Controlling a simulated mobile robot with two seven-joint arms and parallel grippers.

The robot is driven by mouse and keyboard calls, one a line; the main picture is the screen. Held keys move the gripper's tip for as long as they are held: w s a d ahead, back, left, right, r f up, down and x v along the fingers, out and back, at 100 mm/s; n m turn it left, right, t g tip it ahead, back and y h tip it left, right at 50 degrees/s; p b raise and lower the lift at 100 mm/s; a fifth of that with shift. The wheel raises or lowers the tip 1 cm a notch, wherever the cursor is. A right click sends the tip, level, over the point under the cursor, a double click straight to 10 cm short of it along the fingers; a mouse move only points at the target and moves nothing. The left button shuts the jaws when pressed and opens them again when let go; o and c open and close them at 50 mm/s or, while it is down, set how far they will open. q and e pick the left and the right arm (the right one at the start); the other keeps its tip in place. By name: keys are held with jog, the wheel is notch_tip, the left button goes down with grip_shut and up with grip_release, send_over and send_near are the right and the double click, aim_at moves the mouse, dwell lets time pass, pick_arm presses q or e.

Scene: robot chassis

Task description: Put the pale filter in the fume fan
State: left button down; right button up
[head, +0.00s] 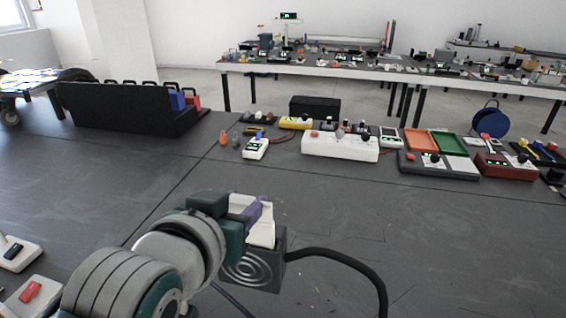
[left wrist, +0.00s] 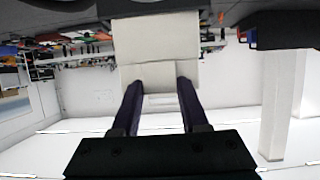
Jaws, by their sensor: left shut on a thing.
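The pale filter (head: 262,232) is a white block in the jaws of my left gripper (head: 250,212), which has purple fingers. In the left wrist view the filter (left wrist: 158,38) extends away from the two fingers (left wrist: 160,88), which close on its near end. The fume fan (head: 255,268) is a dark grey box with a ringed round grille and a thick black hose at its right. The filter's lower part overlaps the fan's top; I cannot tell how far it is inside. My left wrist hides the fan's left side. My right gripper is out of view.
A black rack (head: 125,108) stands at the back left. A white power strip (head: 340,146), orange and green trays (head: 435,140) and several small devices line the back right. Small white switch boxes (head: 18,252) sit at the front left.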

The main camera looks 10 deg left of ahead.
pick_arm(q)
jog(key=shift+f+b, duration=1.7)
jog(key=shift+f, duration=0.45)
jog(key=shift+c, duration=1.7)
grip_release()
jog(key=p+v, duration=0.1)
jog(key=v, duration=0.9)
